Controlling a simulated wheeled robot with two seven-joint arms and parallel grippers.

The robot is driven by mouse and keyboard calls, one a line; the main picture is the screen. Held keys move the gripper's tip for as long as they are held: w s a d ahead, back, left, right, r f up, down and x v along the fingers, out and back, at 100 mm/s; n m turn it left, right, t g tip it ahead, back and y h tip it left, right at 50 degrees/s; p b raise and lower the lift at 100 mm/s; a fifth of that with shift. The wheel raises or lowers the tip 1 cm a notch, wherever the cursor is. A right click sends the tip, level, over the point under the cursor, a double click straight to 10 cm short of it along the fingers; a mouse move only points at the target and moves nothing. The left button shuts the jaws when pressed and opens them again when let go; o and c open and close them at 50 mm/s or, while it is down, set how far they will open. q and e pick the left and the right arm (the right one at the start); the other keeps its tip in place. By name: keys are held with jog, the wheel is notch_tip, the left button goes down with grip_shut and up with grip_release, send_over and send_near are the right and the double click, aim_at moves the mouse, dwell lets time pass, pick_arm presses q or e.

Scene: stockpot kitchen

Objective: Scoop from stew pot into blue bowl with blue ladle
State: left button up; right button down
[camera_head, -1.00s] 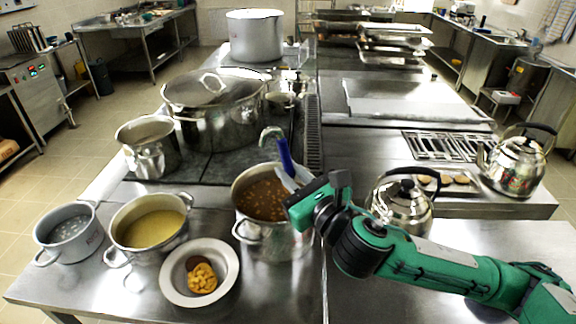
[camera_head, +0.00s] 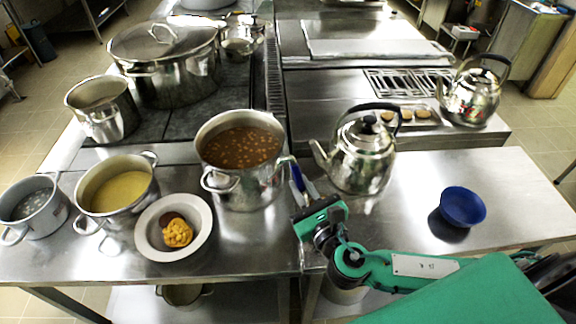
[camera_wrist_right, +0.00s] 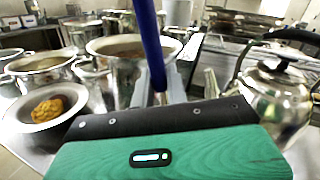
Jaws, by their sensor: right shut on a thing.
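The stew pot (camera_head: 238,180) is steel, holds brown stew with beans, and stands on the counter left of my right gripper. My right gripper (camera_head: 308,196) is shut on the blue ladle (camera_head: 297,178), just right of and in front of the pot. The ladle's blue handle also rises from the gripper in the right wrist view (camera_wrist_right: 150,40). I cannot make out the ladle's scoop. The blue bowl (camera_head: 463,207) is at the right counter, apart from the gripper and beyond my forearm; its inside looks empty. My left gripper is out of view.
A steel kettle (camera_head: 360,158) stands close behind my right gripper; another kettle (camera_head: 470,97) is farther back right. A plate of food (camera_head: 150,242), a pot of yellow soup (camera_head: 118,190) and a grey pot (camera_head: 40,208) are at left. The counter around the bowl is clear.

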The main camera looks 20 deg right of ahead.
aim_at(306, 197)
jog(key=shift+m+h, duration=0.5)
jog(key=shift+h, duration=0.2)
jog(key=f, duration=0.1)
jog(key=s+d+f, duration=0.1)
jog(key=f, duration=0.2)
jog(key=shift+s+d, duration=0.3)
jog(key=shift+a, duration=0.2)
jog(key=shift+d, duration=0.1)
